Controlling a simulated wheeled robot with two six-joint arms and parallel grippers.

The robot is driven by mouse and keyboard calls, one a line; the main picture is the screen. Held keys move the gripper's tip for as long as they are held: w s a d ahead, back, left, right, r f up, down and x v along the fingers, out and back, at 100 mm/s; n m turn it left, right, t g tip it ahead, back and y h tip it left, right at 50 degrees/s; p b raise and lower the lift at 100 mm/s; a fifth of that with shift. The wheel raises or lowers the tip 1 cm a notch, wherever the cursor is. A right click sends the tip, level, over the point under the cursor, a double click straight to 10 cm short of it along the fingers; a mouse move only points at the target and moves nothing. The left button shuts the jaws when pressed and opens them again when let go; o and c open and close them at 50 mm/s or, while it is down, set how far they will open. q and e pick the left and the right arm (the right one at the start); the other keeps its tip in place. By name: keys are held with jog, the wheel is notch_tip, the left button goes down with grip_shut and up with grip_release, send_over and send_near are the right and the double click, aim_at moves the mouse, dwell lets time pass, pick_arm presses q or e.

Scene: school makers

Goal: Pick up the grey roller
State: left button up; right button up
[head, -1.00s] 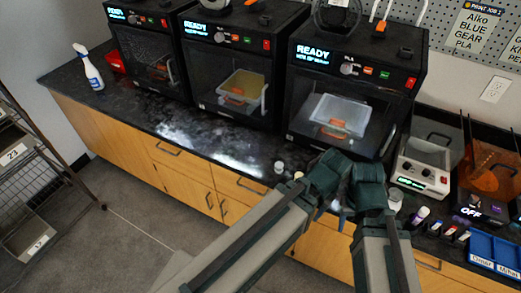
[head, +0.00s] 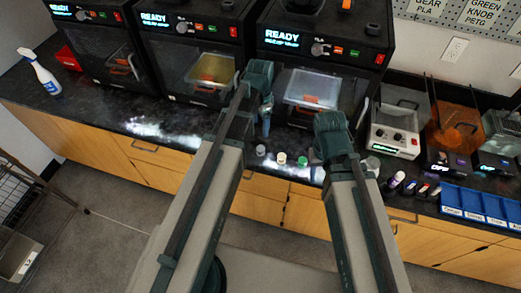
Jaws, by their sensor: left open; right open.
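Several small cylinders stand on the black counter (head: 215,140) in front of the printers. The leftmost is a small grey one (head: 260,150), which may be the grey roller. A cream one (head: 281,158) and a green one (head: 302,161) stand to its right, and another greyish one (head: 373,163) is beyond my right gripper. My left gripper (head: 266,122) is open, just above and behind the leftmost grey cylinder in the picture, apparently empty.
Three black printers (head: 310,80) line the back of the counter. A white machine (head: 397,130), an orange-lidded box (head: 453,130) and a blue bin tray (head: 480,205) stand at right. A spray bottle (head: 42,73) stands far left. The counter left of the cylinders is clear.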

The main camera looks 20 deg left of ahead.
pick_arm(q)
jog(key=b, duration=0.8)
send_over(261, 149)
jog(key=f, duration=0.8)
jog(key=shift+w+a+f, duration=0.2)
jog(key=shift+w+f, duration=0.1)
jog(key=f+b, duration=0.5)
jog(key=shift+s+d+f, duration=0.1)
jog(key=shift+s+f, duration=0.05)
jog(key=shift+s, duration=0.05)
grip_shut()
